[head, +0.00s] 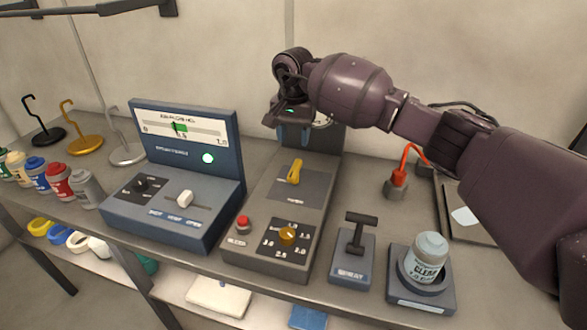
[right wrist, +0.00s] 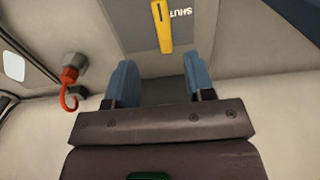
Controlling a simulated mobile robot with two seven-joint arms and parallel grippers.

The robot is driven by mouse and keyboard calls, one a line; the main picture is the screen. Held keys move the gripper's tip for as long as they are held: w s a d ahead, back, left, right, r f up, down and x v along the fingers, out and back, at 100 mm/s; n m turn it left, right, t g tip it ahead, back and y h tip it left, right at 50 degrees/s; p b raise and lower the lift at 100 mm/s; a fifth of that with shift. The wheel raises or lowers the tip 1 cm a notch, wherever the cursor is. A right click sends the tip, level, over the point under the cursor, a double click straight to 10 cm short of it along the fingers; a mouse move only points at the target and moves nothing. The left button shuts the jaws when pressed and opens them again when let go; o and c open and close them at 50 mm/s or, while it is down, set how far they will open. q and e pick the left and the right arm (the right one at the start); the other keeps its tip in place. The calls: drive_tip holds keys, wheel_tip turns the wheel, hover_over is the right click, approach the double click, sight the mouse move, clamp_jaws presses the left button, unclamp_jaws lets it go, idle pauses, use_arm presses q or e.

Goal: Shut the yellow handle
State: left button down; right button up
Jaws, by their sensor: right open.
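The yellow handle (head: 294,172) stands on the sloped top panel of a grey box (head: 262,213) in the middle of the bench. It points up and slightly right in the head view. In the right wrist view the yellow handle (right wrist: 162,28) is at the top, beside the printed word SHUT. My right gripper (head: 295,135) is just behind and above the handle, with blue fingers pointing down. In the right wrist view my right gripper (right wrist: 158,80) has its fingers apart with nothing between them, and the handle lies beyond the tips. My left gripper is not in view.
A black T-lever (head: 358,232), a jar (head: 428,258) and a red hook (head: 398,175) stand to the right.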

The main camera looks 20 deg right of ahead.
sight(293, 171)
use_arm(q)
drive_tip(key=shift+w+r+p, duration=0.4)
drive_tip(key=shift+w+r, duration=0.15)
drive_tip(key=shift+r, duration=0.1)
use_arm(e)
wheel_tip(293, 171, down, 11)
drive_tip(key=shift+w+r, duration=0.1)
drive_tip(key=shift+r, duration=0.05)
drive_tip(key=shift+c, duration=0.3)
